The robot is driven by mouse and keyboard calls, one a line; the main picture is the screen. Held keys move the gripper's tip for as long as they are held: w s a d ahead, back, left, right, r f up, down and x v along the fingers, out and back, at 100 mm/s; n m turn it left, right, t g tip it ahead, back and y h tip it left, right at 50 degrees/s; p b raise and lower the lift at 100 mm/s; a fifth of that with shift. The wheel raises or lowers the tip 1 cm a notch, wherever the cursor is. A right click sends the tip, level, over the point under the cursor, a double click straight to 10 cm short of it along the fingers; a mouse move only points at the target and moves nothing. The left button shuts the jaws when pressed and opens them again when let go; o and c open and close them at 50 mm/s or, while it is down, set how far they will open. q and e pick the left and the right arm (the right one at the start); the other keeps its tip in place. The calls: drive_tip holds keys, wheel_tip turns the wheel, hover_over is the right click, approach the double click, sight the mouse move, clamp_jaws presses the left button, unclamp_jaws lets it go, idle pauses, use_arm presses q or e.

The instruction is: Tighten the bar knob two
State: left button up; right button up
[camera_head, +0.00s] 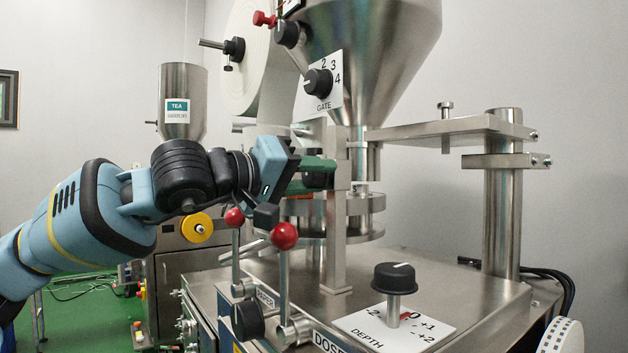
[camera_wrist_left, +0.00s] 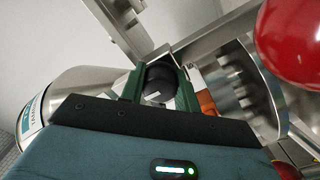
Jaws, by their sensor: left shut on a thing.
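My left gripper (camera_head: 322,176) reaches in from the left to the upright steel post below the hopper. Its two green fingers are shut on a black round knob (camera_head: 315,181), one finger above and one below. In the left wrist view the same knob (camera_wrist_left: 160,82) sits between the green fingers, with a pale mark on its face. The fingers hide part of its sides. I take it to be bar knob two; no label on it is readable. My right gripper is not in view.
Two red-ball levers (camera_head: 285,236) stand close below my left wrist. A depth knob (camera_head: 395,278) stands on the steel deck at the front right. The gate knob (camera_head: 318,82) and the hopper (camera_head: 375,50) are above. A paper roll (camera_head: 246,60) hangs behind.

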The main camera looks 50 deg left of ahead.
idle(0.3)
use_arm(q)
drive_tip(key=o, duration=1)
drive_tip(key=shift+c, duration=0.2)
drive_tip(key=shift+s, duration=0.1)
